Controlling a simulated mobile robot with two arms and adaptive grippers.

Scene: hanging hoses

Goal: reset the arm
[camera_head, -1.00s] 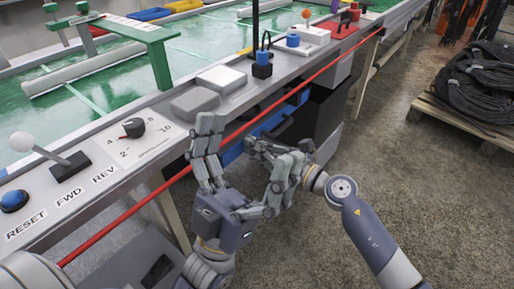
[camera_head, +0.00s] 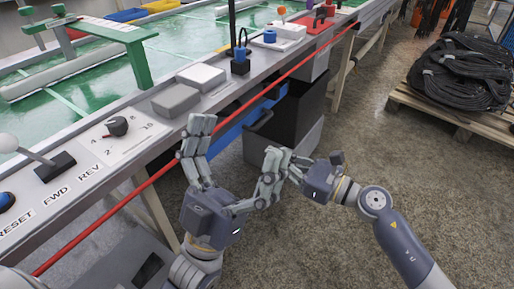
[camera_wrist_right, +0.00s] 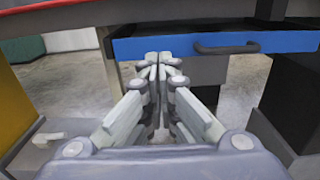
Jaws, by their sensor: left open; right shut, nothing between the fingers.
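My left gripper (camera_head: 236,140) is open and empty in the head view, in front of the bench's front edge, with its two fingers spread well apart. My right gripper (camera_head: 290,163) is just right of it, pointing left toward the bench. Its fingertips are partly hidden by, or overlap with, the left gripper's right finger; I cannot tell whether they touch. In the right wrist view the right gripper (camera_wrist_right: 162,65) is shut with nothing between its fingers. It faces the space under the bench.
The bench edge carries a red cord (camera_head: 230,122), a knob (camera_head: 117,126), a lever (camera_head: 32,155) and a blue button (camera_head: 5,201). A blue drawer (camera_wrist_right: 215,44) is ahead of the right gripper. A pallet (camera_head: 437,117) with black hoses (camera_head: 462,78) stands right. The floor between is clear.

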